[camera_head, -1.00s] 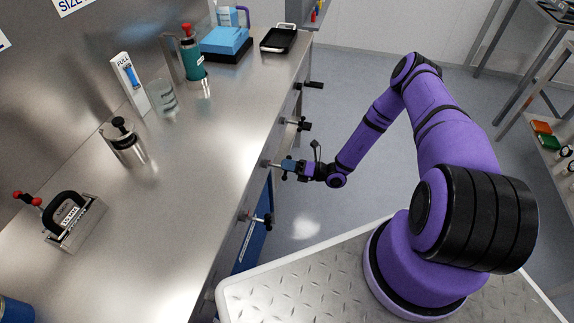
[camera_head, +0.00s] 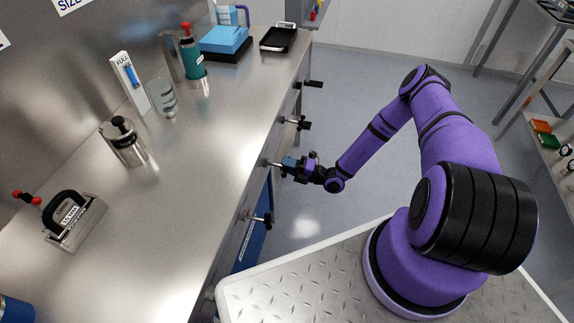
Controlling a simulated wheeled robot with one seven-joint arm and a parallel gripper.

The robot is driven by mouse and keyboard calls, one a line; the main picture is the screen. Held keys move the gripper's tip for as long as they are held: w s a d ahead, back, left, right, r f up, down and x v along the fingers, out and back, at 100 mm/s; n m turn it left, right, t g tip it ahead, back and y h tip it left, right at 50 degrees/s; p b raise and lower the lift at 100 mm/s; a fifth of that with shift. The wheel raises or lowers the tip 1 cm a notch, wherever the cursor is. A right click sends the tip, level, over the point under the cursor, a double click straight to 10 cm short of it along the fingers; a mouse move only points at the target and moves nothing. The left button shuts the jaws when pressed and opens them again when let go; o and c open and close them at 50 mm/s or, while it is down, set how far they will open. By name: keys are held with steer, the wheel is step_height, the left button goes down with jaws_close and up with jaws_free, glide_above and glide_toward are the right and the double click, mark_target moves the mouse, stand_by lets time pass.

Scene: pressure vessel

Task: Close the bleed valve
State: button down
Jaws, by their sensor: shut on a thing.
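My gripper (camera_head: 283,165) is at the front edge of the bench, shut on the handle of one of the valves there. The short metal stem of this gripped valve (camera_head: 268,163) shows between the bench front and my fingers. The handle itself is mostly hidden by the fingers. I cannot read a label that tells which valve is the bleed valve. Other black-handled valves stick out of the same front: one nearer to me (camera_head: 262,218), and two farther back (camera_head: 299,123) and (camera_head: 312,84).
The steel bench top (camera_head: 200,200) holds a lidded metal pot (camera_head: 125,145), a glass cylinder (camera_head: 164,97), a green bottle (camera_head: 191,55), a black-handled weight (camera_head: 72,218) and a black tray (camera_head: 279,38).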

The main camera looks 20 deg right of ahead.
steer(key=shift+a+r, duration=0.1)
steer(key=shift+r, duration=0.1)
steer(key=c, duration=1.1)
jaws_free()
steer(key=shift+c, duration=0.2)
steer(key=shift+f, duration=0.1)
steer(key=shift+s+d, duration=0.1)
steer(key=shift+d, duration=0.15)
steer(key=v, duration=1)
steer(key=shift+s+d+f, duration=0.1)
